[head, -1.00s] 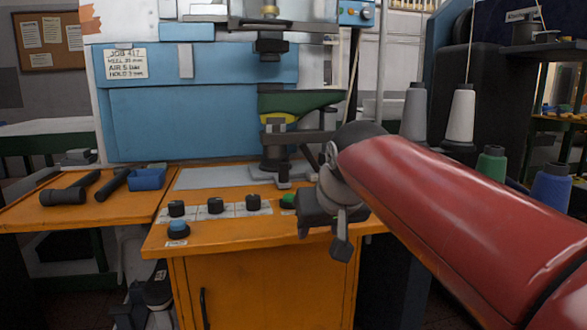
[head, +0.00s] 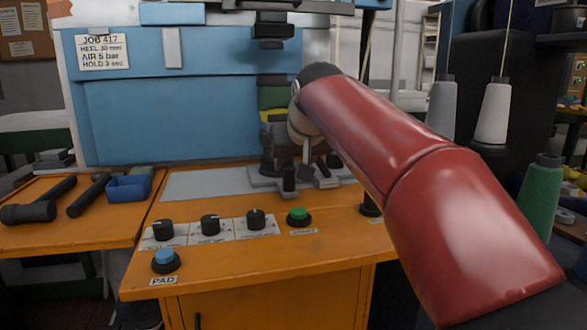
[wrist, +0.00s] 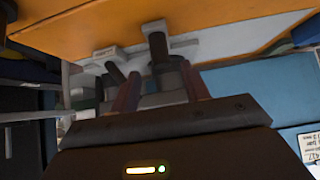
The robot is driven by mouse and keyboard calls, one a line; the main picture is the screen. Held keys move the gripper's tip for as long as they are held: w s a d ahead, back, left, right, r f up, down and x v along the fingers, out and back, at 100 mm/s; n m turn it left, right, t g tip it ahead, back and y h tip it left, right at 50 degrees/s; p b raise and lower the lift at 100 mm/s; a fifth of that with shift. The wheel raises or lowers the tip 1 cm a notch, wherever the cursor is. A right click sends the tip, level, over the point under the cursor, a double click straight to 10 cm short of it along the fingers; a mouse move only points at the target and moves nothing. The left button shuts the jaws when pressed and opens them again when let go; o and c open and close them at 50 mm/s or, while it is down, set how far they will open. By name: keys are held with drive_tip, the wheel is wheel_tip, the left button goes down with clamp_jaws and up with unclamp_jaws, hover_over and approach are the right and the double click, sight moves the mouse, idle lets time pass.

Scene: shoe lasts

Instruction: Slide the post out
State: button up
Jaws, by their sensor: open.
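The green last (head: 274,97), with a yellow band under it, shows in the head view left of my wrist; my arm hides much of it. The post below it is mostly hidden behind my gripper (head: 304,180), which is low over the grey base plate (head: 262,176). In the wrist view my gripper (wrist: 163,88) is open, its fingers apart. A dark upright part (wrist: 160,48) shows beyond and roughly between the fingers; I cannot tell if it is the post. No contact is visible.
Black knobs (head: 210,224), a green button (head: 298,215) and a blue button (head: 165,259) line the orange bench front. A blue bin (head: 130,188) and hammers (head: 88,195) lie left. Thread cones (head: 492,113) stand right. A dark press part (head: 272,30) hangs above.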

sight(290, 170)
drive_tip(key=x, duration=0.7)
drive_tip(key=shift+w+a+f, duration=0.15)
drive_tip(key=shift+w, duration=0.25)
clamp_jaws()
